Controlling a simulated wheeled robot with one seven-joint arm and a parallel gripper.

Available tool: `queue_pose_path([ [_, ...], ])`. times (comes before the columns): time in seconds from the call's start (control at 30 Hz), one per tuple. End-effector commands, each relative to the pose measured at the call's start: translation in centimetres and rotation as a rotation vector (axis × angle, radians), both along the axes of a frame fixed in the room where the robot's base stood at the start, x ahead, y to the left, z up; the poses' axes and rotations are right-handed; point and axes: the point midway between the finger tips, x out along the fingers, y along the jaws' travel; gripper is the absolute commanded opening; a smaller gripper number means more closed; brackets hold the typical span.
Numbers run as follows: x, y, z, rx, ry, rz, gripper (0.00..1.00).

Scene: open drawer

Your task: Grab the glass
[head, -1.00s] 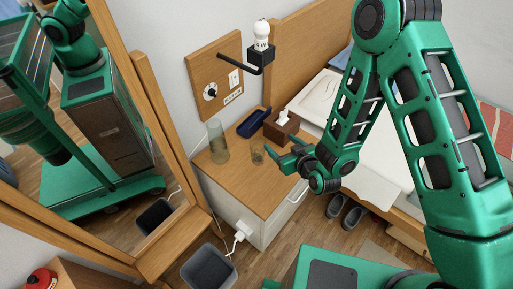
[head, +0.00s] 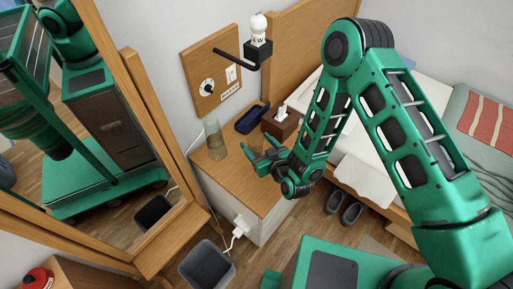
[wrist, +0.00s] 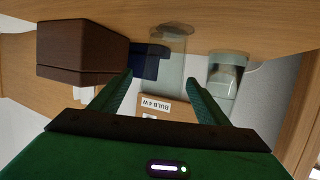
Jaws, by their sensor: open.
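The glass (wrist: 172,62) is a clear, faintly tinted tumbler on the wooden nightstand top. In the wrist view it stands beyond my fingertips, between their lines and nearer the right finger. My gripper (wrist: 160,82) is open with nothing between its fingers; it also shows in the head view (head: 259,147), low over the nightstand (head: 219,176). There the fingers largely cover the glass, and I cannot tell the exact gap to it.
A brown tissue box (head: 281,126) and a dark blue tray (head: 251,118) sit behind on the nightstand. The wall board (head: 205,88) with a black arm is above. The bed is at right, a mirror at left, a bin (head: 207,265) on the floor.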

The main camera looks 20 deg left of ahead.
Motion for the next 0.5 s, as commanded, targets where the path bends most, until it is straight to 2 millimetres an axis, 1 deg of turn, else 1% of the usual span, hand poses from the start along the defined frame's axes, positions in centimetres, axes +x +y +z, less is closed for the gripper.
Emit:
queue_pose_path([
  [0.1,1.2,1.1,-0.2,0.002,-0.001,-0.002,0.69],
  [0.3,2.8,2.9,-0.9,0.001,-0.001,0.0,0.69],
  [0.5,3.3,3.5,-1.1,0.0,-0.002,0.003,0.69],
])
